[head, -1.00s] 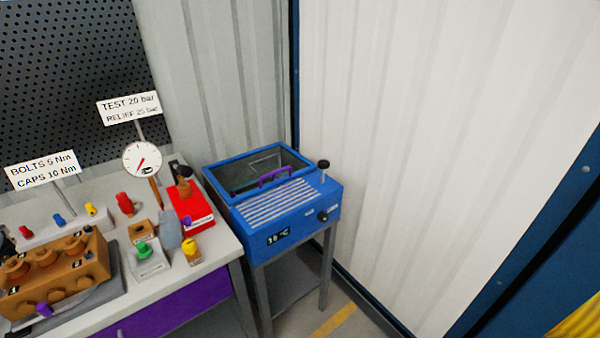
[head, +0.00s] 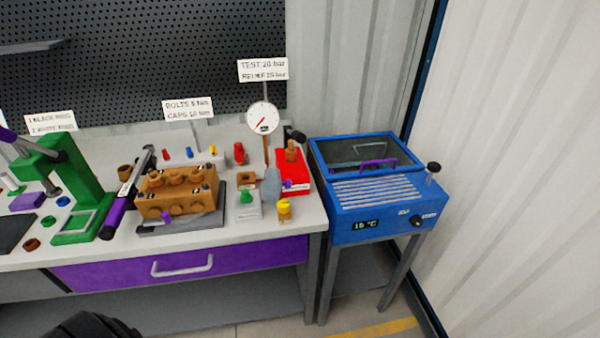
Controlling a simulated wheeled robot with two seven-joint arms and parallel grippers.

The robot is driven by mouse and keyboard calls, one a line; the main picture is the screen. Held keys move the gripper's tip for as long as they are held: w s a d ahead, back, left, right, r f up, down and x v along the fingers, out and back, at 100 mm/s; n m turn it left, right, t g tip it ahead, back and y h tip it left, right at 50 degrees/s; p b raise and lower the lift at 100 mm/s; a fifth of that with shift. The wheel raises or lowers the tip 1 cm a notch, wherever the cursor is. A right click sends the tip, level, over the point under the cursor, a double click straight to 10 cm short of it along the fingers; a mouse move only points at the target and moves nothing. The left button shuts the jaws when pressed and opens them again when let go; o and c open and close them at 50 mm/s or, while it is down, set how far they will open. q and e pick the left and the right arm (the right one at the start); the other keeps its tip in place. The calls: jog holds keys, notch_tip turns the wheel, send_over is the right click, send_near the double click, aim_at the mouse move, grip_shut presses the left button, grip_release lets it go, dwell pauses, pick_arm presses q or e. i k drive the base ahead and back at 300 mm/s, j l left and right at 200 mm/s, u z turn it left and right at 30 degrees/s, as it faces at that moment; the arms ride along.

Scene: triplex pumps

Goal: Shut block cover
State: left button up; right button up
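The blue heated unit (head: 388,225) stands on a grey-legged stand at the right, with a display reading about 16 °C. At its back is a blue-framed, see-through cover (head: 345,152) with a purple handle (head: 378,163) near its front edge. I cannot tell whether this cover lies fully down or is slightly raised. A brown pump block (head: 178,195) sits on a grey plate on the bench to the left. Neither of my grippers shows in the head view.
The bench (head: 275,240) with a purple drawer (head: 180,270) stands left of the unit. It holds a green press (head: 75,185), a gauge (head: 262,118), a red box (head: 293,176) and small parts. A black knob (head: 433,167) rises at the unit's right. A wall is close behind.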

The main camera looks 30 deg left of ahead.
aim_at(288, 182)
jog(key=i+l+u, duration=0.3)
jog(key=l, duration=0.25)
jog(key=i+l+u, duration=0.35)
jog(key=l, duration=0.35)
jog(key=i+l+u, duration=0.15)
jog(key=l, duration=0.2)
jog(key=u, duration=1.45)
